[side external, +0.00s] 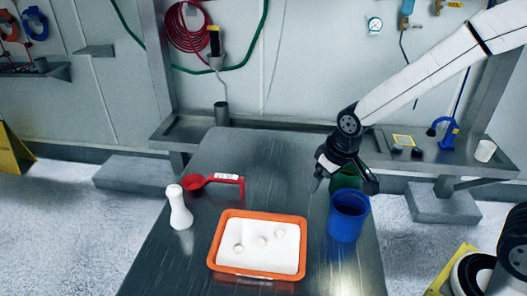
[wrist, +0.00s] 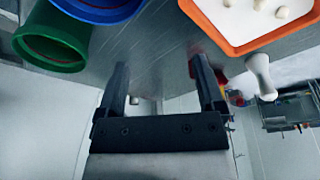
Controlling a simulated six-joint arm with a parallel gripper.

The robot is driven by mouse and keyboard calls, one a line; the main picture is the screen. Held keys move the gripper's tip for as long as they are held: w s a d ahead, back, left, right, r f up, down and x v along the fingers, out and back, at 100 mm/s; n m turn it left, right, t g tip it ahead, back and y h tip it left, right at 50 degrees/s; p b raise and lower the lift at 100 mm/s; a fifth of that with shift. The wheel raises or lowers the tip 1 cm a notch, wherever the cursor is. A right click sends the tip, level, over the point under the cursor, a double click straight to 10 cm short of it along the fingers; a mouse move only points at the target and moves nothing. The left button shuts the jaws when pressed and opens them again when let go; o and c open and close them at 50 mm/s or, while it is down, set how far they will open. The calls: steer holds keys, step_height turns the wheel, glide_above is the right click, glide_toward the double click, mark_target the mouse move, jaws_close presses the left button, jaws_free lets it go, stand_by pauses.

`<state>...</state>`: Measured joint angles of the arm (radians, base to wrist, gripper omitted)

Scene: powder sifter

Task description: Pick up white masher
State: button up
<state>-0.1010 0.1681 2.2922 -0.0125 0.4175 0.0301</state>
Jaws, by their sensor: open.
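The white masher (side external: 180,208) stands upright on the table, left of the orange tray, in the side view. In the wrist view the masher (wrist: 262,77) shows at the right, outside my fingers and below the tray. My gripper (side external: 342,185) is open and empty, above the right side of the table by the blue and green cups, well to the right of the masher. The two spread fingers of my gripper (wrist: 160,68) show in the wrist view with nothing held between them.
The orange tray (side external: 214,240) holds white powder with several pale lumps (side external: 262,241). A red scoop (side external: 212,182) lies behind the masher. A blue cup (side external: 348,220) and a green cup (side external: 345,179) stand at the right. The table's far middle is clear.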

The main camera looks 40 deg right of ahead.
steer(key=w+a+r+n, duration=0.1)
steer(key=w+a+n, duration=0.1)
steer(key=w+a, duration=1)
steer(key=n+t+y, duration=0.1)
steer(key=n+y, duration=0.1)
glide_above(175, 197)
steer(key=d, duration=0.2)
steer(key=shift+s+a+f, duration=0.2)
steer(key=shift+s+f, duration=0.1)
steer(key=shift+f, duration=0.1)
steer(key=shift+w+a+f+m, duration=0.1)
steer(key=shift+w+f+m, duration=0.1)
steer(key=shift+f, duration=0.4)
steer(key=shift+w+a+f+m, duration=0.1)
steer(key=shift+w+f, duration=0.1)
steer(key=shift+f, duration=0.4)
steer(key=shift+s+x, duration=0.1)
steer(key=shift+x, duration=1.2)
steer(key=shift+s+x, duration=0.15)
steer(key=shift+x, duration=1.15)
steer(key=shift+d+f, duration=0.1)
steer(key=shift+d, duration=0.05)
jaws_close()
